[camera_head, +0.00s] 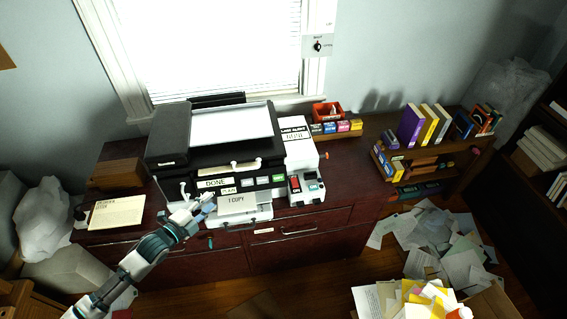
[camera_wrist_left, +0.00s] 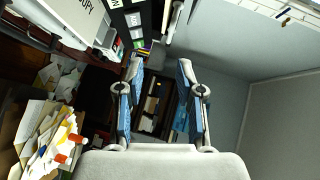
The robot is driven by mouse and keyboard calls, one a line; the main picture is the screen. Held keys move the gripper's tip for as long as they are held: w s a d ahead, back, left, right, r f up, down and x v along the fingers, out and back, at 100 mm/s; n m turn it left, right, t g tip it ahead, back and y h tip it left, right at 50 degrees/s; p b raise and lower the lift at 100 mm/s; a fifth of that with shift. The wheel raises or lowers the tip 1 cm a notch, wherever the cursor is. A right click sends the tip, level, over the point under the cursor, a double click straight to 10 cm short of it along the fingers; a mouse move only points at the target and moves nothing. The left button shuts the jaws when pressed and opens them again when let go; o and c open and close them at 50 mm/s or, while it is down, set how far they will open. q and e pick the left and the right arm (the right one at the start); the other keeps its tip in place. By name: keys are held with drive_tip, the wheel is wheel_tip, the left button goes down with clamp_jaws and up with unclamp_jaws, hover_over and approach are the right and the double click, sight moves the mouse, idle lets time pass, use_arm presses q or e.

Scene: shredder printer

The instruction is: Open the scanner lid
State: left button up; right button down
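The printer-scanner has a black scanner lid (camera_head: 200,160) with a white sheet lying on top. The lid looks closed. A pale bar handle (camera_head: 230,168) runs along its front edge. A front panel with labels and buttons (camera_head: 249,181) sits below the handle. My left gripper (camera_head: 207,200) is just in front of the panel's left part, below and left of the handle. In the left wrist view its two fingers (camera_wrist_left: 158,68) are apart with nothing between them. A pale bar, probably the handle, shows beyond the fingertips at the top (camera_wrist_left: 168,20). My right gripper is out of view.
A "1 COPY" sheet (camera_head: 236,203) sticks out below the panel. A switch box (camera_head: 304,187) stands right of it. Books (camera_head: 428,125) stand right. Papers (camera_head: 440,245) litter the floor.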

use_arm(q)
drive_tip(key=shift+m+h, duration=0.4)
drive_tip(key=shift+m, duration=0.1)
drive_tip(key=x, duration=0.6)
drive_tip(key=r+p+x, duration=0.1)
drive_tip(key=x, duration=1)
drive_tip(key=shift+w+d+r, duration=0.25)
drive_tip(key=shift+d+r, duration=0.05)
drive_tip(key=shift+d, duration=0.25)
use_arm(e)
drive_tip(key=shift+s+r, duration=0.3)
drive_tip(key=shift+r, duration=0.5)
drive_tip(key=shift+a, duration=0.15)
use_arm(q)
drive_tip(key=shift+d, duration=0.1)
drive_tip(key=c, duration=0.7)
drive_tip(key=shift+d, duration=0.15)
clamp_jaws()
